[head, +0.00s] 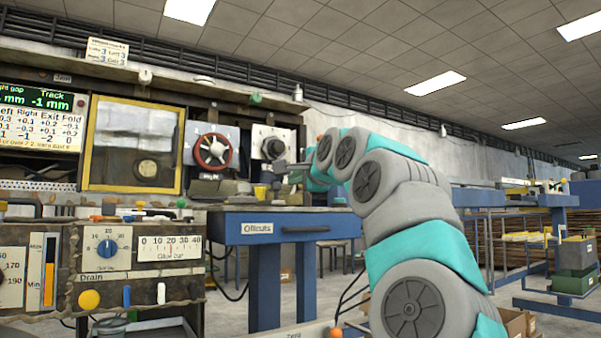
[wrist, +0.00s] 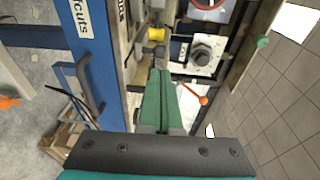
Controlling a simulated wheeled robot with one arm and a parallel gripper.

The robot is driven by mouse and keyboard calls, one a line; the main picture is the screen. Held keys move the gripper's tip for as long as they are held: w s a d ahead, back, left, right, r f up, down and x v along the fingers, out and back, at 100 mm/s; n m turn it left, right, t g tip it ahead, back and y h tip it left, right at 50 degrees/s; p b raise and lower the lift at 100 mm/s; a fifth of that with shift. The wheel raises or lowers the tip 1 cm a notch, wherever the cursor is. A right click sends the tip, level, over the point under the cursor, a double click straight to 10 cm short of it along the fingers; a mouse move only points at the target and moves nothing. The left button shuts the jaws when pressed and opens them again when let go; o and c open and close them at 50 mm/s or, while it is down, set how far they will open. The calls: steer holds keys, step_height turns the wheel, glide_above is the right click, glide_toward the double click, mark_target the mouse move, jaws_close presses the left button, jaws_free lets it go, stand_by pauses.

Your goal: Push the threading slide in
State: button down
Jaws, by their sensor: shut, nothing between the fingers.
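My gripper (wrist: 160,72) is shut and empty; its two green fingers lie together and point at the machine front. In the head view my gripper (head: 282,168) is in front of the machine, just below and beside the black knob (head: 272,148) on its white plate. The black knob also shows in the wrist view (wrist: 202,53), to the right of the fingertips. A yellow spool-like part (wrist: 155,35) lies just beyond the fingertips. I cannot tell which part is the threading slide; it may be hidden behind my gripper. Whether the fingers touch anything is unclear.
The blue Offcuts table (head: 292,226) stands below my gripper. An orange-ended lever (wrist: 203,100) sticks out close beside the fingers. A green knob (head: 255,98) is higher up. A red handwheel (head: 212,150) and a yellow-framed window (head: 133,143) are to the left.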

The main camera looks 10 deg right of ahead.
mark_target(278, 186)
steer(key=w+p, duration=0.1)
steer(key=w, duration=0.1)
steer(key=w+p, duration=0.1)
steer(key=w, duration=0.1)
steer(key=w+a+p, duration=0.1)
steer(key=w, duration=0.2)
steer(key=shift+r+p, duration=0.1)
steer(key=shift+p, duration=0.2)
steer(key=shift+w+a+f+p, duration=0.2)
steer(key=shift+w+f+p, duration=0.1)
steer(key=shift+w, duration=0.45)
steer(key=w+p, duration=0.1)
steer(key=w+a+p, duration=0.1)
steer(key=w, duration=0.1)
steer(key=w+p, duration=0.1)
steer(key=shift+w+a+r+p, duration=0.25)
steer(key=shift+p, duration=0.15)
steer(key=shift+s+r, duration=0.1)
